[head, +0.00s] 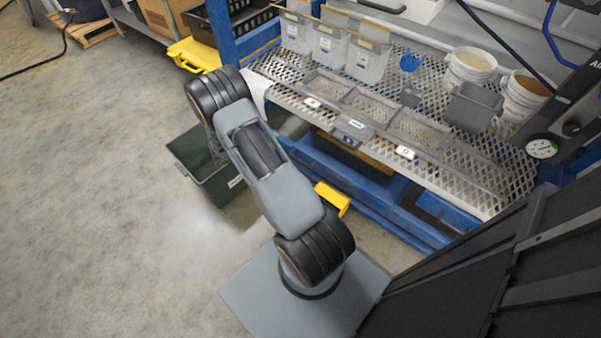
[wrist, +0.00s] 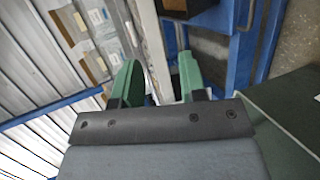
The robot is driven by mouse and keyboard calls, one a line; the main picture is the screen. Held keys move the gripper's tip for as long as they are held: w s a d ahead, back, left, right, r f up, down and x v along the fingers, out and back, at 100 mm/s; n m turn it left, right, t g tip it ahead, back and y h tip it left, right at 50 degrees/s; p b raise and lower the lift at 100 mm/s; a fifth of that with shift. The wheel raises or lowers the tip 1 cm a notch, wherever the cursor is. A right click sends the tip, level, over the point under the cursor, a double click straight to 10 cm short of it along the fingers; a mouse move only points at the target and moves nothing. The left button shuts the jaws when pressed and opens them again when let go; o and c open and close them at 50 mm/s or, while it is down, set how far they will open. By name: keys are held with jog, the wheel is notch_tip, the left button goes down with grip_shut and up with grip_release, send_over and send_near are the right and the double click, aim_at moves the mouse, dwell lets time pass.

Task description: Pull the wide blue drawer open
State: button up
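Below the mesh shelf in the head view is a long blue front (head: 335,172), which looks like the wide blue drawer; my arm hides its left part. Blue parts also show in the wrist view (wrist: 240,65), but I cannot tell which of them is the drawer. My gripper (wrist: 156,78) shows in the wrist view with its two green fingertips apart and nothing visible between them. It appears apart from the blue parts, which lie beyond it and to the right. In the head view the gripper is hidden behind my arm.
The mesh shelf (head: 459,181) carries clear bins (head: 365,62), grey trays and white buckets (head: 468,68). A dark green box (head: 196,160) stands on the floor left of my arm. A yellow object (head: 333,199) lies close to my arm. The floor at left is open.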

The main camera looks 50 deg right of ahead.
aim_at(301, 161)
notch_tip(301, 161, down, 26)
jog(key=d+n+t+h+b, duration=0.2)
jog(key=d+n+t+b, duration=0.15)
jog(key=b, duration=0.45)
jog(key=shift+m+t, duration=0.35)
jog(key=shift+s+b+x, duration=0.15)
jog(key=shift+b+x, duration=0.65)
jog(key=shift+x, duration=1.3)
jog(key=shift+s+b+x, duration=0.15)
jog(key=shift+b+x, duration=0.65)
jog(key=shift+x, duration=1.3)
jog(key=shift+s+b+x, duration=0.15)
jog(key=shift+b+x, duration=0.65)
jog(key=shift+x, duration=1.3)
grip_shut()
